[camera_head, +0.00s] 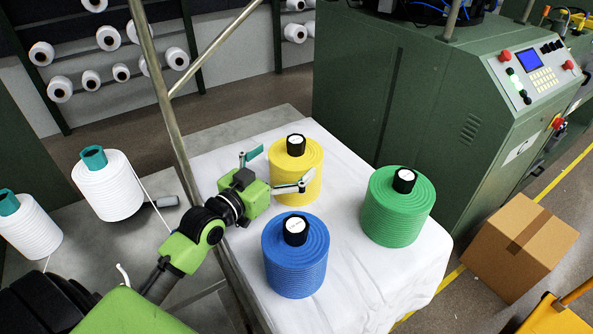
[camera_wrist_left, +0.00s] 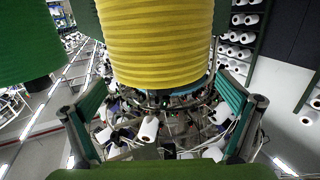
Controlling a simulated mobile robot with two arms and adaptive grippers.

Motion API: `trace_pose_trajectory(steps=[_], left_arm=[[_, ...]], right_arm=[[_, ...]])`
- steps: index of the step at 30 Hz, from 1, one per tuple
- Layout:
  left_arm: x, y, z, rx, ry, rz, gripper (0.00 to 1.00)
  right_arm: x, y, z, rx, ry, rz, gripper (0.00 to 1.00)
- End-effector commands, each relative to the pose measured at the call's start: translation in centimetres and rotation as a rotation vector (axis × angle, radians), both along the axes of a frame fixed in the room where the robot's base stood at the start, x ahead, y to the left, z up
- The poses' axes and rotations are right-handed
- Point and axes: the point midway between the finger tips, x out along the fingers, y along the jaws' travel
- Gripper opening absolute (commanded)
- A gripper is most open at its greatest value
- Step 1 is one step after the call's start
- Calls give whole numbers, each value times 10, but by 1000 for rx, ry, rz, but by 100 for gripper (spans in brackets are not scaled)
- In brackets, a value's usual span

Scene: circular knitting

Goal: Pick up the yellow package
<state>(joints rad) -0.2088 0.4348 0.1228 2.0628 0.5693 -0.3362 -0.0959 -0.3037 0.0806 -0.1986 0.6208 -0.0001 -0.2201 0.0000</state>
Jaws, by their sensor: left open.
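The yellow package (camera_head: 295,172) is a ribbed yarn spool with a black core and a white top label. It stands upright on the white-covered table (camera_head: 345,290). My left gripper (camera_head: 277,170) is open beside it, with one finger on either side of its near left face. In the left wrist view, the yellow package (camera_wrist_left: 155,40) fills the upper middle, between the two spread fingers of the left gripper (camera_wrist_left: 160,88). I cannot tell whether a finger touches it. My right gripper is not in view.
A blue spool (camera_head: 296,262) stands in front of the yellow one, close to my left gripper. A green spool (camera_head: 397,210) stands to the right and shows in the left wrist view (camera_wrist_left: 25,45). A metal pole (camera_head: 168,105) rises beside my arm. A cardboard box (camera_head: 520,247) lies on the floor.

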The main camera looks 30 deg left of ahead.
Motion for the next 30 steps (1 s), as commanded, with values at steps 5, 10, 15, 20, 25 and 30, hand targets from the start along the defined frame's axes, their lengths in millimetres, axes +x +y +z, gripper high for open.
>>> trace_pose_trajectory(steps=[5, 10, 15, 20, 25, 30], left_arm=[[26, -3, -5, -3, 0, 0, 100], [45, -5, -7, -1, 0, 0, 100], [48, -6, -9, 0, 1, 0, 100], [48, -6, -9, 0, 2, 0, 90], [48, -6, -8, 0, -1, 0, 52], [48, -6, -7, 0, -1, 0, 52]], right_arm=[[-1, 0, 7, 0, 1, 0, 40], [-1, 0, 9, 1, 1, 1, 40], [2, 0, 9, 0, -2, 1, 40], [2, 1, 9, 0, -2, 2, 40], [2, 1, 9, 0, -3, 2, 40], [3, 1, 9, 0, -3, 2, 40]])
